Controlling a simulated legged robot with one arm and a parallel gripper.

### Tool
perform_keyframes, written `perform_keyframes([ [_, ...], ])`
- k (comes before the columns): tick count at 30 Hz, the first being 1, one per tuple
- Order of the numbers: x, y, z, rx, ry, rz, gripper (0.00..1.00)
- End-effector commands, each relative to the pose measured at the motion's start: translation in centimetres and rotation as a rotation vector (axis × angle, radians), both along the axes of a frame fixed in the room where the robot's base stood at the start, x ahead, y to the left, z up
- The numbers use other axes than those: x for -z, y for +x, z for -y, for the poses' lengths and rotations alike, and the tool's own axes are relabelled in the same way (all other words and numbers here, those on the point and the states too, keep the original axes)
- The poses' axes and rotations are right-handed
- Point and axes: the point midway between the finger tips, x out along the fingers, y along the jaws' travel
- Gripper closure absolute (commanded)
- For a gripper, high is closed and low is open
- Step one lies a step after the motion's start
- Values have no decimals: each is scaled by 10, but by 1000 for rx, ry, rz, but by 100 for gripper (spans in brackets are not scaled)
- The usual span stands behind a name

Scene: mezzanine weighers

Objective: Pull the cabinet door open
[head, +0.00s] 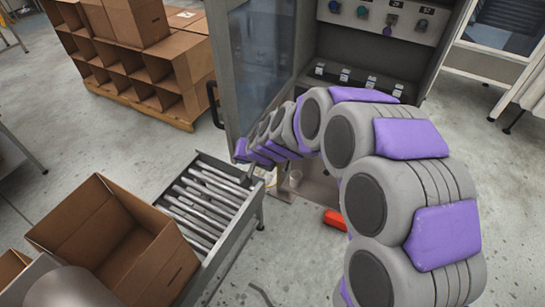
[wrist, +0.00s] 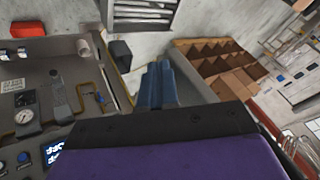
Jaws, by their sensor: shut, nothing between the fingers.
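The cabinet (head: 428,62) stands at the upper middle of the head view, with its dark interior showing. Its grey door (head: 226,72), with a glass pane, stands swung out to the left, well apart from the cabinet front. A black handle (head: 213,104) is on the door's far left edge. My arm reaches left across the opening, and its end lies by the door's lower part on the inner side; I cannot tell whether it touches. In the wrist view my gripper (wrist: 161,84) is shut, its fingers together and empty.
A roller conveyor (head: 214,203) and an open cardboard box (head: 118,236) lie at the lower left. Cardboard shelving (head: 136,68) stands behind the door. A red object (head: 335,220) is by the cabinet's base. Gauge and pipes (wrist: 24,117) show in the wrist view. Floor between shelving and conveyor is clear.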

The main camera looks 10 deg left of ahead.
Motion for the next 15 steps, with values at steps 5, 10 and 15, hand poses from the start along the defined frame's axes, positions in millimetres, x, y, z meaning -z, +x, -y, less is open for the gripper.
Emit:
perform_keyframes([
  [5,-1,7,-36,-4,-1,1,100],
  [10,-1,13,-56,-1,2,-1,100],
  [15,-1,17,-68,-2,1,0,100],
])
